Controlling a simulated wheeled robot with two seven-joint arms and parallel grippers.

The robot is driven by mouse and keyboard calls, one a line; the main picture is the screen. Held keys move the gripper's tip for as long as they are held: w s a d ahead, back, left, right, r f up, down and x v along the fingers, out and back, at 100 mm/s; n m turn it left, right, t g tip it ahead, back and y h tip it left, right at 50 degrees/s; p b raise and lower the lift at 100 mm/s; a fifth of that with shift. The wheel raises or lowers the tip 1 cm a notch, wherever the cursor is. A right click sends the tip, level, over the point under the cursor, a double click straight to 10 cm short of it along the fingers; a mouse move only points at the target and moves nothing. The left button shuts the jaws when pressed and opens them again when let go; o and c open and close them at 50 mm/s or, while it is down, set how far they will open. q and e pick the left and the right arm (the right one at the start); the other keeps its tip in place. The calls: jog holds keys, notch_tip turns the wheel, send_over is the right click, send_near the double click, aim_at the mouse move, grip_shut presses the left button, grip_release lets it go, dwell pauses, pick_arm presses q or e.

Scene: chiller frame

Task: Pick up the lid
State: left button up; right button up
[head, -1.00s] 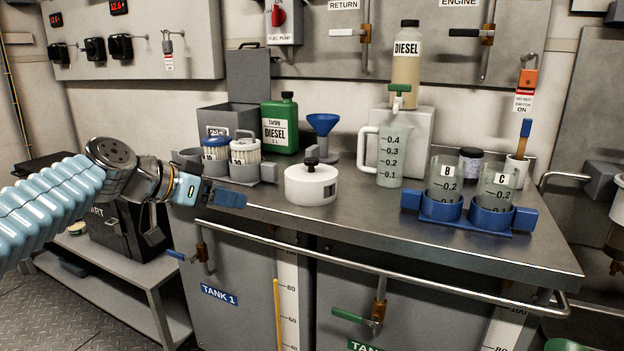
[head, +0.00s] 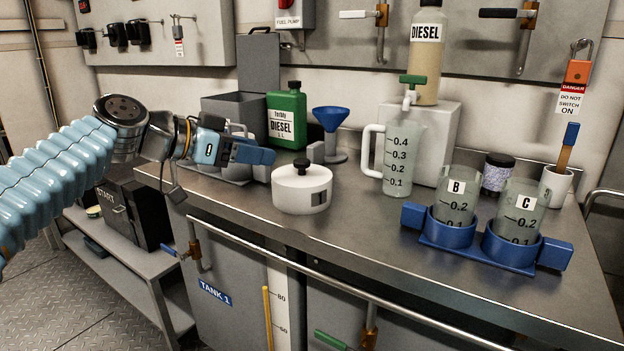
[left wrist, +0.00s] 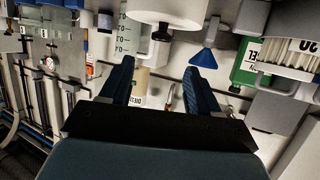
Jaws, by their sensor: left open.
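A round white pot (head: 301,192) stands on the grey bench, and its white lid with a black knob (head: 302,165) is on top. The seam between lid and pot is hard to make out. My left gripper (head: 258,154), with dark blue fingers, is open and empty just left of the lid, at about knob height in the picture and apart from it. In the left wrist view, the two fingers (left wrist: 160,82) are spread. The pot (left wrist: 170,10) and its black knob (left wrist: 162,33) appear upside down near the top edge, beyond the fingers. My right gripper is not in view.
A blue funnel (head: 331,120) and green diesel can (head: 287,117) stand behind the pot. A measuring jug (head: 400,160) is to the right, beside a white block (head: 450,135). A blue holder (head: 480,246) carries two beakers. Bench is clear in front of the pot.

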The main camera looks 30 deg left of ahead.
aim_at(297, 161)
pick_arm(q)
jog(key=x, duration=0.6)
jog(key=shift+w+f, duration=0.1)
jog(key=shift+w, duration=0.1)
jog(key=x, duration=0.5)
jog(key=shift+f, duration=0.25)
grip_shut()
